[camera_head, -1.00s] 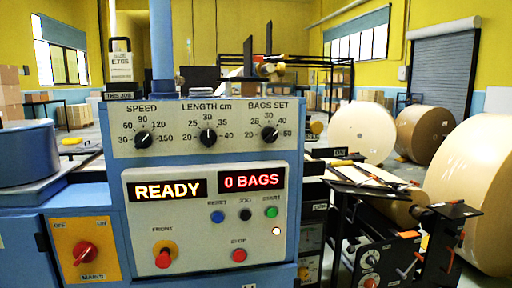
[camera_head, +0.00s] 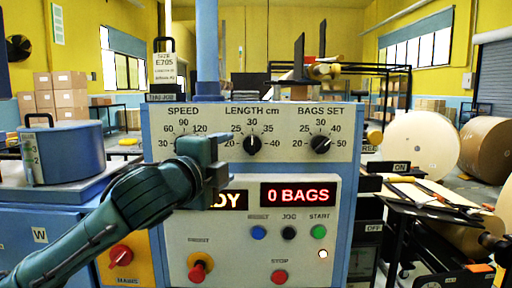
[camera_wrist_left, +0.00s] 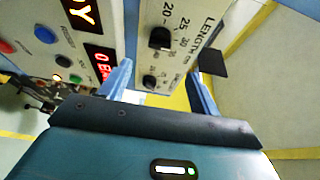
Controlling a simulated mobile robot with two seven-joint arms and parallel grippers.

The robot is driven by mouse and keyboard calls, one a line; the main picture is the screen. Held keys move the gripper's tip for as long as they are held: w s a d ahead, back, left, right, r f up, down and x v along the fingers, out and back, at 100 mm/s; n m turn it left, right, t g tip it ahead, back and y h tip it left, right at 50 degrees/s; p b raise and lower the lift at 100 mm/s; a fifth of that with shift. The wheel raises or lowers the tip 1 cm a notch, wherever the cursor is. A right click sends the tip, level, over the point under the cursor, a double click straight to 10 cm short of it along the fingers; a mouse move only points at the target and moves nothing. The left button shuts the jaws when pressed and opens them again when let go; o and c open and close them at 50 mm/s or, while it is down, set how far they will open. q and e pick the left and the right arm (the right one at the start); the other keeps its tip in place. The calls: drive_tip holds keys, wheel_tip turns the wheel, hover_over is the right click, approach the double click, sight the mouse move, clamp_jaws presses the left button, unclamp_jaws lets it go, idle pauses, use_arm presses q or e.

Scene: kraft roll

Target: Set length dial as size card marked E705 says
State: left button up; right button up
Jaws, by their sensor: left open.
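The length dial (camera_head: 252,145) is a black knob in the middle of the upper panel, its pointer close to straight up, near 30. The size card marked E705 (camera_head: 163,70) stands above the panel's left end; its smaller lines are too small to read. My left gripper (camera_head: 224,160) is open and empty, in front of the panel, left of and slightly below the length dial. In the left wrist view, the dial (camera_wrist_left: 160,38) shows beside the LENGTH lettering, beyond my open fingers (camera_wrist_left: 160,88). My right gripper is out of view.
The speed dial (camera_head: 181,145) is partly hidden by my left gripper, and the bags set dial (camera_head: 320,145) is to the right. Below are the display (camera_head: 298,194), coloured buttons and a red stop button (camera_head: 279,277). A blue drum (camera_head: 68,154) stands left.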

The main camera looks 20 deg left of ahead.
sight(251, 147)
use_arm(q)
drive_tip(key=w, duration=0.3)
drive_tip(key=w+d+p, duration=0.1)
drive_tip(key=w, duration=0.3)
drive_tip(key=w+p, duration=0.1)
drive_tip(key=w, duration=0.3)
drive_tip(key=shift+d, duration=0.15)
drive_tip(key=shift+c, duration=0.4)
drive_tip(key=c, duration=0.9)
